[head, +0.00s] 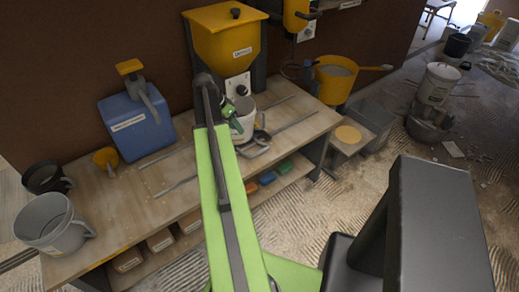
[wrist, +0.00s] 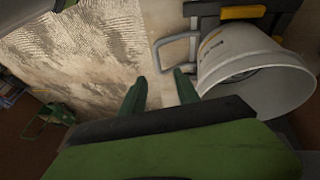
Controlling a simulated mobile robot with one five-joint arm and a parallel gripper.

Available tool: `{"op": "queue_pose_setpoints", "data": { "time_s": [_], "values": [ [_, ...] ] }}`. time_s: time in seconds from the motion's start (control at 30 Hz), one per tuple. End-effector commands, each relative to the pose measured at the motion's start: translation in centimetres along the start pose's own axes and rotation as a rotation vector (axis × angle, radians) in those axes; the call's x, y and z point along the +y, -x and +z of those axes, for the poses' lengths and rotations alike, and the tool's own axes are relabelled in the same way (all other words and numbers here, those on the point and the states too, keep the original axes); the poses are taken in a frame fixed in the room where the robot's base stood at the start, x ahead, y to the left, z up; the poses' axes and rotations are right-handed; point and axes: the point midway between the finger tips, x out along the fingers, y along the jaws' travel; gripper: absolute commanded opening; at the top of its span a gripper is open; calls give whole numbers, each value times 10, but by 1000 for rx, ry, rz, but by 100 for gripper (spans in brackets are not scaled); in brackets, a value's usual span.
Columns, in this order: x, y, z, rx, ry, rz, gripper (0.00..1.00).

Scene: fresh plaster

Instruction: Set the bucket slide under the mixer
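The mixer (head: 226,40) is a yellow hopper on a dark stand at the back of the bench. A white bucket (head: 244,128) stands below it, partly hidden by my arm; in the wrist view the bucket (wrist: 262,75) is at the right. The bucket slide shows as a dark base with a grey loop handle (wrist: 172,48), left of the bucket; the handle (head: 254,150) also shows in the head view. My gripper (wrist: 160,78) is open and empty, with a gap between its fingers, just short of the handle. In the head view my gripper (head: 230,113) is beside the bucket.
A yellow bucket (head: 335,78) is at the right end. Metal rails lie on the bench top (head: 160,198). Floor at the right is partly cluttered.

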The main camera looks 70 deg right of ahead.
Motion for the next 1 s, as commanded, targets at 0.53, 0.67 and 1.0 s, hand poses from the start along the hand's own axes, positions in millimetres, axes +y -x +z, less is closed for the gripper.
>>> {"op": "queue_pose_setpoints", "data": {
  "time_s": [0.53, 0.67, 1.0],
  "values": [
    [9, -70, -17, 6, -70, 18, 38],
    [10, -99, -18, 6, -69, 19, 38],
    [11, -168, -18, 6, -68, 18, 38]
  ]
}}
